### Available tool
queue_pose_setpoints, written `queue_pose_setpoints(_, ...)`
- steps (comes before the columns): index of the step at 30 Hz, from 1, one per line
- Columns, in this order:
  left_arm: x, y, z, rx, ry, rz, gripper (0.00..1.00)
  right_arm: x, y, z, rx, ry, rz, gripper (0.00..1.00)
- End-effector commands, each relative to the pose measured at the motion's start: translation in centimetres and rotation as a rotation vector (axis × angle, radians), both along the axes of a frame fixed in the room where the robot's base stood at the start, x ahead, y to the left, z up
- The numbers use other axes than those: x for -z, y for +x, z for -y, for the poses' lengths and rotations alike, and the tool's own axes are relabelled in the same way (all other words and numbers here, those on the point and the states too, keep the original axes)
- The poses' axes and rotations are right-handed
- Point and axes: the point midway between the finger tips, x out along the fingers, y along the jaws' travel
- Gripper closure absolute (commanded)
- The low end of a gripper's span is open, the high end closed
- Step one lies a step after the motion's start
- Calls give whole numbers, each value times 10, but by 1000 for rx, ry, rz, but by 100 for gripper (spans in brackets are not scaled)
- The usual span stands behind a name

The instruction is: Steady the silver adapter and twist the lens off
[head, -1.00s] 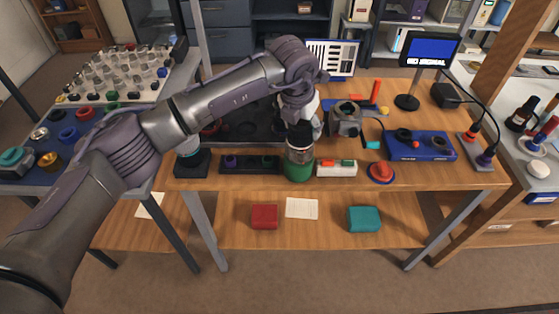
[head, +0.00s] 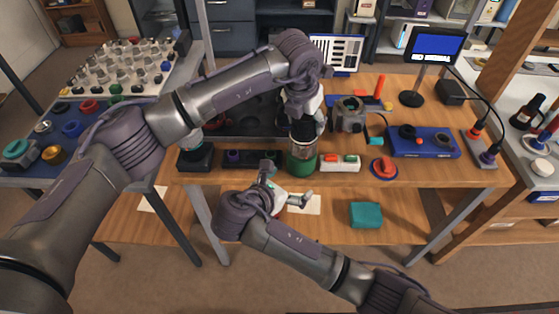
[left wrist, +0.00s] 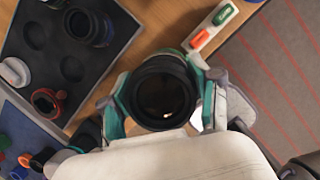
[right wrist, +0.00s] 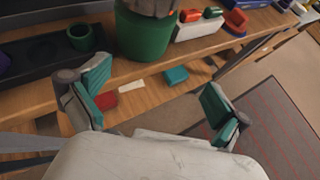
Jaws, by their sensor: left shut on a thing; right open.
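The black lens (head: 301,127) stands upright on top of the silver adapter (head: 304,149), which sits in a green holder (head: 301,166) at the table's front edge. My left gripper (head: 303,112) comes down from above and is shut on the lens. In the left wrist view, the lens (left wrist: 160,92) is a dark ring with a finger on each side. My right gripper (head: 285,183) is open and empty, in front of the table and below the holder. In the right wrist view, the green holder (right wrist: 143,32) is beyond its fingers, with the adapter (right wrist: 153,5) cut off at the top.
A white block with red and green buttons (head: 340,162) stands right of the holder, then a red dome (head: 383,167). A dark rack (head: 240,160) lies to its left. A teal box (head: 366,215) sits on the lower shelf.

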Motion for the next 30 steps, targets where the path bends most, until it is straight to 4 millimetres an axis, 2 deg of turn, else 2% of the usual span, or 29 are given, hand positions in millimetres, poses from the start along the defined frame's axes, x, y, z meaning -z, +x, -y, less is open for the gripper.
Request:
queue_pose_setpoints(1,0,1,0,0,0,1,86,-22,3,-7,-27,-23,30,0)
queue_pose_setpoints(3,0,1,0,-1,0,1,86,-44,3,-14,-59,-56,56,0)
queue_pose_setpoints(6,0,1,0,-1,0,1,86,-65,3,-20,-88,-88,83,0)
queue_pose_setpoints(9,0,1,0,0,0,1,86,-76,3,-23,-104,-107,96,0)
queue_pose_setpoints(14,0,1,-1,0,0,1,86,-73,13,-16,-105,-114,97,0)
queue_pose_setpoints(24,0,0,0,0,0,1,86,-48,64,14,-103,-113,96,0)
queue_pose_setpoints(30,0,1,0,0,0,1,86,-37,87,27,-104,-111,96,0)
